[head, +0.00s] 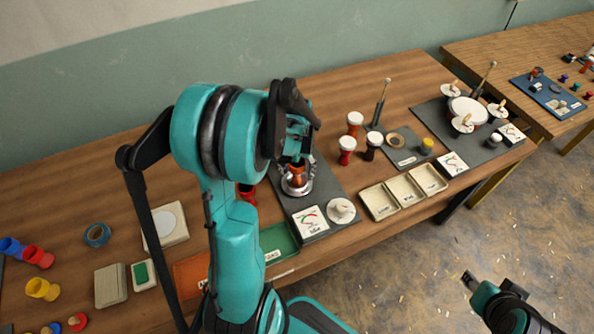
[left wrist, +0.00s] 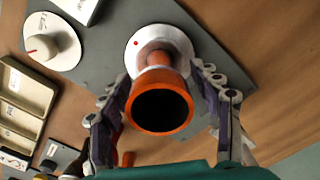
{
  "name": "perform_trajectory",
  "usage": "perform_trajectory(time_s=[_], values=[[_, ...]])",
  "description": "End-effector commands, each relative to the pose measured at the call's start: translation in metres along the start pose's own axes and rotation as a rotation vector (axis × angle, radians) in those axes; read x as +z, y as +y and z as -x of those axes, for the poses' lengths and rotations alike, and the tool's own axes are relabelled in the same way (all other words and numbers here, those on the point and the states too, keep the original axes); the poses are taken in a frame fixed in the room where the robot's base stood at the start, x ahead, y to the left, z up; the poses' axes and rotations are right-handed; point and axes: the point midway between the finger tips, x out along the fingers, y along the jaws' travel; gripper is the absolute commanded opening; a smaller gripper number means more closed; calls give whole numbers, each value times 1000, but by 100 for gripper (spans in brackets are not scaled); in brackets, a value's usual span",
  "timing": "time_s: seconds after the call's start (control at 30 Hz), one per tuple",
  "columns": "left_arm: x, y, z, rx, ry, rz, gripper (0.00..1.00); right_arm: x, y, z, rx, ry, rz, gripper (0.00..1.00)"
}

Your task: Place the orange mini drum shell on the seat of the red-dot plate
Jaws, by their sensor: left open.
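The orange mini drum shell (left wrist: 160,101) stands on the white round red-dot plate (left wrist: 135,43), with its wide open mouth toward the wrist camera. The red dot shows beside the shell's foot. In the head view the shell (head: 298,172) is over the plate (head: 296,189), partly hidden by my gripper. My left gripper (head: 298,153) is open above it, with one finger on each side of the shell; gaps show between fingers and shell in the wrist view. The exact seating under the shell is hidden. My right gripper (head: 469,279) is at the lower right, far from the table's objects; its jaws are too small to judge.
A dark mat (head: 326,190) lies under the plate, with a white dial (head: 341,211) and a printed card (head: 310,221) at its front. Cream bins (head: 404,192) stand to the right. Several red and dark drums (head: 347,150) stand behind. A red piece (head: 247,193) is partly hidden by my arm.

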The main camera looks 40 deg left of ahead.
Motion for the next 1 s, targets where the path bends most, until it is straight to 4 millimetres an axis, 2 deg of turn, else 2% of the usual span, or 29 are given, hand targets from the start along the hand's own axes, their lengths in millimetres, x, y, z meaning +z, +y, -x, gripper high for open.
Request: perform_trajectory(time_s=[0.2,0.4,0.67,0.83,1.0], values=[[1,0,52,0,0,0,64,-12,0,17,0,0,0,40],[1,0,91,0,0,0,64,-19,0,27,0,0,0,40],[3,4,115,0,12,-10,64,-22,0,31,0,0,0,40],[26,36,139,4,114,-84,64,-22,0,30,0,0,0,40],[68,80,165,28,290,-204,64,-22,0,30,0,0,0,40]])
